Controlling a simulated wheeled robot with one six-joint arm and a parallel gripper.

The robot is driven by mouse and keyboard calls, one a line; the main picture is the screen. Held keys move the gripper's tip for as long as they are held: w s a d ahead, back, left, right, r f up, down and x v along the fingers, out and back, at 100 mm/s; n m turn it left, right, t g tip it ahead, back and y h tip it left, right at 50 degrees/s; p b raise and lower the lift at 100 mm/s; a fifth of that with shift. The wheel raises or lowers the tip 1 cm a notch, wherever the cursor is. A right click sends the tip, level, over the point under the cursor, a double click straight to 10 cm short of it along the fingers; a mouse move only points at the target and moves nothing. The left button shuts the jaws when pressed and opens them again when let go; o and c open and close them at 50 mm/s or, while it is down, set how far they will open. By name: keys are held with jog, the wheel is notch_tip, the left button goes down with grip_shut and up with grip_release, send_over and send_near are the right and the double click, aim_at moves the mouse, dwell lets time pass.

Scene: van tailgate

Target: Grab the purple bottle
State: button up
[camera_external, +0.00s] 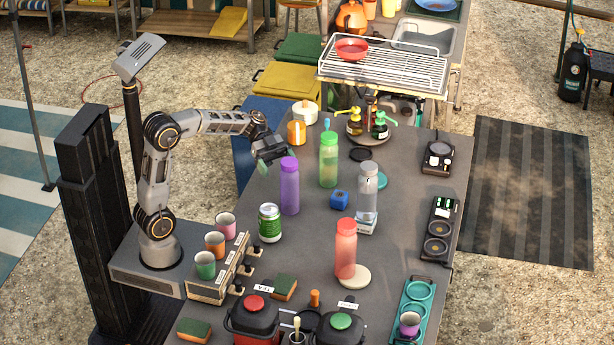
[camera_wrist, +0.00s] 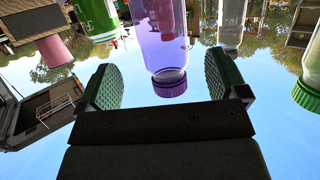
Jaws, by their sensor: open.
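The purple bottle (camera_external: 289,190) stands upright on the dark table in the external view, left of the green bottle. My gripper (camera_external: 278,153) is just beyond and above its cap there, and whether they touch is hard to tell. In the wrist view, which is upside down, the purple bottle (camera_wrist: 166,40) hangs cap-down, in line with the gap between the two fingers of my gripper (camera_wrist: 162,75). The fingers are spread wide, one on each side, with nothing held.
A green can (camera_external: 269,222) is at front left, an orange cup (camera_external: 296,134) behind. A red bottle (camera_external: 345,250) stands nearer the front.

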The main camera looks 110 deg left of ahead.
aim_at(290, 181)
jog(key=shift+x, duration=3.45)
jog(key=shift+w+a+r, duration=0.1)
jog(key=c, duration=1)
